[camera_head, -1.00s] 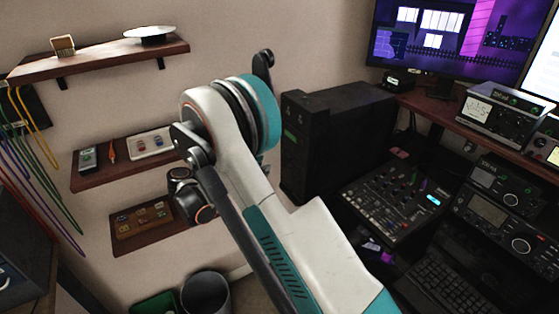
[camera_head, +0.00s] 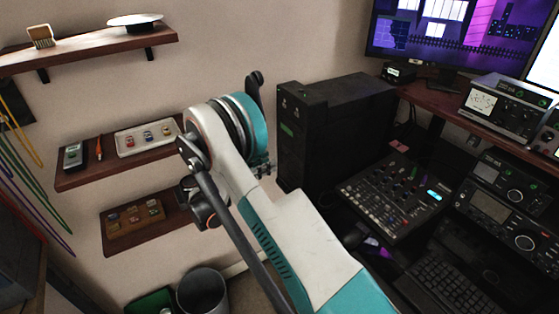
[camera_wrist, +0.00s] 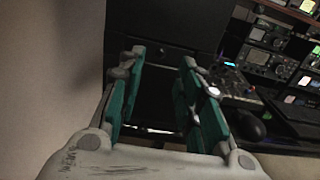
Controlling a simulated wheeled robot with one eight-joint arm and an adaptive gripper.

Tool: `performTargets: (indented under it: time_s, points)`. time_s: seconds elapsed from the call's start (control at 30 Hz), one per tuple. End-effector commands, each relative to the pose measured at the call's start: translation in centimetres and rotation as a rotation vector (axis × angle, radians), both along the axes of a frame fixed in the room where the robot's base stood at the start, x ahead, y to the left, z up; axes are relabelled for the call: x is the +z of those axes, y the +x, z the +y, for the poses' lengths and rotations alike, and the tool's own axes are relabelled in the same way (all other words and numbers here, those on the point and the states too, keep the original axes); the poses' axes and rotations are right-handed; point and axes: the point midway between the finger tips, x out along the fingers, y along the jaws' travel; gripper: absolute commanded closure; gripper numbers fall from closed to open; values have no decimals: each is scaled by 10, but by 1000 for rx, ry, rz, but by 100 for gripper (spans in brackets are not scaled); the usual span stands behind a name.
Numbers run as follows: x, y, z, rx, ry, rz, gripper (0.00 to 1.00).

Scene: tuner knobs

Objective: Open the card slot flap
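A tall black tower case (camera_head: 340,125) stands against the wall right of my arm, with a small green label (camera_head: 287,130) on its front. In the wrist view the dark case (camera_wrist: 165,35) fills the middle, ahead of my gripper. I cannot make out a card slot flap for certain in either view. My gripper (camera_wrist: 160,85) has its teal fingers apart, with nothing seen between them. Its fingers point toward the dark case; I cannot tell the gap. In the head view my own arm hides most of the gripper.
A mixer (camera_head: 392,197) and stacked radio units (camera_head: 495,205) stand right of the case, with a keyboard (camera_head: 450,283) in front. Wall shelves (camera_head: 120,165) with small items are at left. A bin (camera_head: 203,292) stands below.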

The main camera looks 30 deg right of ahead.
Motion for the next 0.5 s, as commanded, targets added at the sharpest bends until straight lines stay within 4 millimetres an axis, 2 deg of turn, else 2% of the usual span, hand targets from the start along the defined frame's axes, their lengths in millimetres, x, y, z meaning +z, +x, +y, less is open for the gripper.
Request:
performTargets:
  time_s: [0.03, 0.2, 0.33, 0.5]
  points:
    - [-2, -1, -11, -3, 0, 0, 67]
    - [-2, 1, -39, -2, 0, 0, 67]
    - [-1, 2, -53, -1, 0, 0, 67]
    - [0, 2, -60, 0, 0, 0, 67]
